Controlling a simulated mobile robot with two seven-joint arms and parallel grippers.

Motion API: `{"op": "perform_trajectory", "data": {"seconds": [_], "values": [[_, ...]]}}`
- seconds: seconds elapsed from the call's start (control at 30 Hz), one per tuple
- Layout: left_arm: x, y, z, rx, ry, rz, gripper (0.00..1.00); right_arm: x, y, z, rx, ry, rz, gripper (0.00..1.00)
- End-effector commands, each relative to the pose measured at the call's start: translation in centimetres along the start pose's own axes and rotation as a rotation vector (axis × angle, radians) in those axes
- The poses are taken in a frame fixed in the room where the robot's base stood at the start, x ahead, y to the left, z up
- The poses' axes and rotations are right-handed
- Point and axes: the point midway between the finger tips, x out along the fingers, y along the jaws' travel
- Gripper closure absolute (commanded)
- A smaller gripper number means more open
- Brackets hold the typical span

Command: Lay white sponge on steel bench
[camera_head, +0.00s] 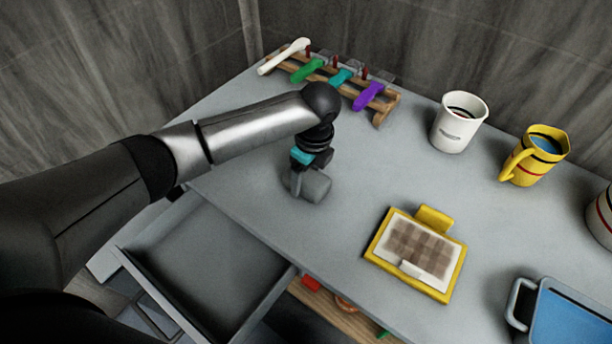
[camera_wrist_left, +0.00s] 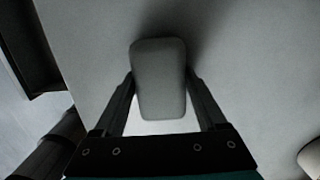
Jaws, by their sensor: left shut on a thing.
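The white sponge (camera_head: 316,184) looks pale grey in the head view, at the left part of the steel bench (camera_head: 344,217). It also shows in the left wrist view (camera_wrist_left: 159,80), as a rounded block between the two fingers. My left gripper (camera_head: 297,184) points down and is shut on the sponge; it also shows in the left wrist view (camera_wrist_left: 160,92). The sponge is at or very near the bench top; I cannot tell whether it touches. My right gripper is in neither view.
A yellow-framed mosaic panel (camera_head: 444,288) lies to the right. A wooden rack (camera_head: 387,103) with coloured tools stands behind. A white mug (camera_head: 459,122), a yellow mug (camera_head: 535,155) and a blue tray (camera_head: 570,318) occupy the right side. An open drawer (camera_head: 205,262) is in front.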

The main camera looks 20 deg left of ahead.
Motion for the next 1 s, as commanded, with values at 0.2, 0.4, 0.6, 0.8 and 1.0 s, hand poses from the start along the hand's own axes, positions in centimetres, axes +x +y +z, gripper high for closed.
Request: {"op": "perform_trajectory", "data": {"seconds": [0.2,0.4,0.6,0.8,1.0], "values": [[-0.1,-0.1,0.0,0.0,0.0,-0.001,0.71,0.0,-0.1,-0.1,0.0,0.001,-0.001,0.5],[0.2,0.0,-0.1,0.0,0.001,-0.001,0.18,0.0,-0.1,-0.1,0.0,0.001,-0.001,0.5],[0.2,0.0,-0.1,0.0,0.001,-0.001,0.0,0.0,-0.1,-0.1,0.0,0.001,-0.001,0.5],[0.1,-0.1,0.0,0.0,0.001,-0.001,0.0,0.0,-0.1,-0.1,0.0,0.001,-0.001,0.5],[-1.9,-0.1,0.0,0.001,0.002,-0.004,0.0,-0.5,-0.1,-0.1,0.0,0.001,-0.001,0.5]]}}
